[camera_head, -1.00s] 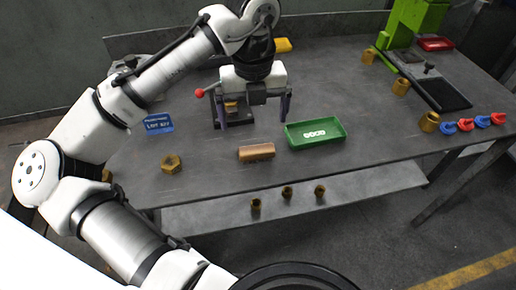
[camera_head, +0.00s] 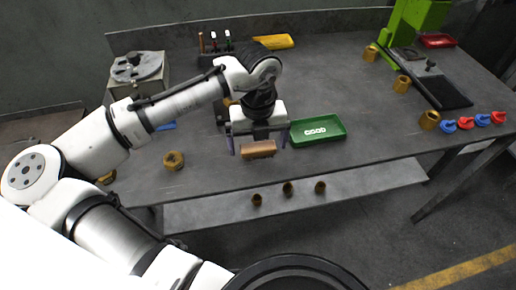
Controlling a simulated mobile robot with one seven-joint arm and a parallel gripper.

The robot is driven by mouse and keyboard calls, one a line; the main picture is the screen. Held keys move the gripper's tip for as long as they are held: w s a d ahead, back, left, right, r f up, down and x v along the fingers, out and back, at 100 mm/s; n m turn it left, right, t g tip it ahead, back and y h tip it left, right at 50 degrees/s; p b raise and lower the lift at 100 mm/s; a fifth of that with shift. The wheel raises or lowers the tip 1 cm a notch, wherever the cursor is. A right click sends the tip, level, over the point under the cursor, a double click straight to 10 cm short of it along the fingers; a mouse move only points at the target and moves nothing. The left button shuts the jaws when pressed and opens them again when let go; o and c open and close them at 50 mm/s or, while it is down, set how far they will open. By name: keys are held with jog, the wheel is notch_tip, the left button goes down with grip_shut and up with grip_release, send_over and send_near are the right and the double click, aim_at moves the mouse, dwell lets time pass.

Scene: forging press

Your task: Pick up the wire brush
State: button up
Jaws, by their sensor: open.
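The wire brush seems to be the brown wooden block (camera_head: 258,149) lying near the front edge of the table; no bristles show from here. My gripper (camera_head: 259,150) is open and points down. Its two dark fingers stand on the left and right ends of the block, with the block between them. Whether the fingers touch it cannot be told. The top of the block lies just below the gripper's white body.
A green tray (camera_head: 332,138) with small pale pieces lies close to the right of my gripper. A brass nut (camera_head: 173,160) is to the left. Several brass, red and blue fittings lie at the right. Three brass nuts sit on the lower shelf (camera_head: 380,181).

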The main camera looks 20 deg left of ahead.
aim_at(258, 146)
jog(key=c, duration=1)
jog(key=shift+c, duration=0.2)
notch_tip(258, 146, up, 20)
jog(key=shift+b, duration=0.3)
